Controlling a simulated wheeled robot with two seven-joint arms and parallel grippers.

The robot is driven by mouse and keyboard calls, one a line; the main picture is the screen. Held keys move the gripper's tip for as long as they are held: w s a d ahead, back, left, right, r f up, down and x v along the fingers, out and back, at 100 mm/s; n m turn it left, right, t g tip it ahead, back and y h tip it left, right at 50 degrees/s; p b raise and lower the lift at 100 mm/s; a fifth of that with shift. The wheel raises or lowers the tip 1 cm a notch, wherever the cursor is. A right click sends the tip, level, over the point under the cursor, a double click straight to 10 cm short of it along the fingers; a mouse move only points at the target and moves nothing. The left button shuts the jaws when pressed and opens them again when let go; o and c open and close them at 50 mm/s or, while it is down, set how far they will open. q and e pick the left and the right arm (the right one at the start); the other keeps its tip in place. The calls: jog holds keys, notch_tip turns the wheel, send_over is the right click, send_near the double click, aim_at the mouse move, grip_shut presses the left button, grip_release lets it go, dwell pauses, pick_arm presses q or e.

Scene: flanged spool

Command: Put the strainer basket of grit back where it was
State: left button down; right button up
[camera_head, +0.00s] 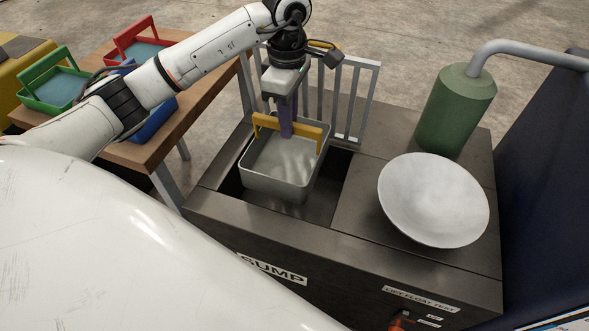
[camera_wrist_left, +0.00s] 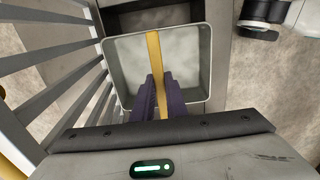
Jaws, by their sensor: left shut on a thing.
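The strainer basket (camera_head: 277,185) is a grey-green square bin with a yellow handle (camera_head: 305,130) across its top. It hangs over the dark rectangular opening (camera_head: 329,188) in the sump top, its lower part seeming to be at or just inside the opening. My left gripper (camera_head: 287,130) comes from above with purple fingers shut on the yellow handle. In the left wrist view the basket (camera_wrist_left: 195,100) lies below the fingers, which pinch the handle (camera_wrist_left: 154,55). The basket's inside looks pale and mottled; I cannot tell grit from bare floor. My right gripper is not in view.
A grey railing (camera_head: 354,98) stands behind the opening. A white dish (camera_head: 433,199) and a green cylinder (camera_head: 455,110) with a grey pipe sit on the right of the sump top. A wooden table (camera_head: 167,142) at left holds red, green and blue baskets.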

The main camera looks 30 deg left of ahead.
pick_arm(q)
jog(key=shift+w+f+b, duration=0.2)
jog(key=shift+f+b, duration=0.1)
jog(key=shift+f, duration=0.1)
jog(key=shift+s+f+b, duration=0.1)
jog(key=shift+f+b, duration=0.4)
jog(key=shift+f, duration=0.45)
jog(key=b, duration=0.2)
send_over(290, 164)
notch_tip(290, 164, down, 4)
jog(key=shift+f, duration=0.1)
notch_tip(290, 164, down, 5)
jog(key=shift+f+b, duration=0.15)
jog(key=shift+b, duration=0.75)
notch_tip(290, 164, down, 5)
jog(key=shift+r+b, duration=0.1)
jog(key=shift+b, duration=0.5)
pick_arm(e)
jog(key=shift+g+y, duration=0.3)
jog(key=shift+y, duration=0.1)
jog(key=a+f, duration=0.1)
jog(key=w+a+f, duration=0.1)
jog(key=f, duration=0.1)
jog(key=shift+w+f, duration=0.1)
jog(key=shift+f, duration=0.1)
